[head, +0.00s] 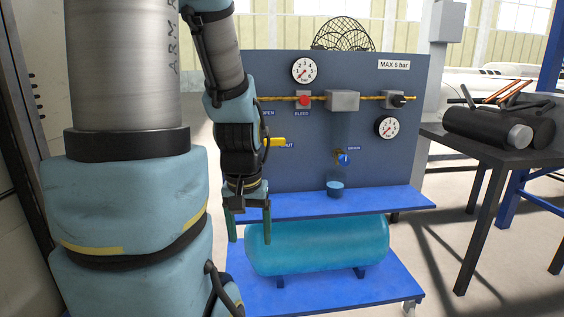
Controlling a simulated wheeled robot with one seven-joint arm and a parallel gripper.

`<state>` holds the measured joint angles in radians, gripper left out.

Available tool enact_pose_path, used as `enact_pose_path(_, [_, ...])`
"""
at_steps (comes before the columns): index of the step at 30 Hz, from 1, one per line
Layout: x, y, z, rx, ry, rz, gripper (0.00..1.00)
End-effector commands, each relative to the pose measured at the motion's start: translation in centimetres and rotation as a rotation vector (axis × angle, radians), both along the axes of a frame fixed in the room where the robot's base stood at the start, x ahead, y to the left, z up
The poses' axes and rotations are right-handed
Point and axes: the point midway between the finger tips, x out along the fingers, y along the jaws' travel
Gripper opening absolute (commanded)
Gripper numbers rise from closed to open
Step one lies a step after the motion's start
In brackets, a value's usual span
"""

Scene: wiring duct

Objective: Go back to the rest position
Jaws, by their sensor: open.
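My gripper (249,222) hangs pointing down in the middle of the head view, with its two green fingers apart and nothing between them. It is in front of the left part of the panel stand, near the left end of the blue shelf (385,203) and the blue-green tank (325,246). Whether it touches the shelf cannot be told. Just above it, a yellow lever (277,142) sticks out to the right from behind my wrist. My arm hides the left part of the panel.
The upright panel (300,172) carries an upper gauge (304,70), a lower gauge (387,127), a red knob (304,101), a black knob (398,101) and a blue drain valve (344,158). A cup (335,188) stands on the shelf. A dark table (500,152) is at right.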

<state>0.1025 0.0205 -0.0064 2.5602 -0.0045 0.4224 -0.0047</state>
Motion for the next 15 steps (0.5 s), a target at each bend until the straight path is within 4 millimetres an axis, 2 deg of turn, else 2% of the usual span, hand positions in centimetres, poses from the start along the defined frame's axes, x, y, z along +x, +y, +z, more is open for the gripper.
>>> enact_pose_path(1, [0.0,0.0,3.3,0.000,0.000,0.000,0.76])
enact_pose_path(15, [0.0,0.0,17.3,0.000,0.000,0.001,0.76])
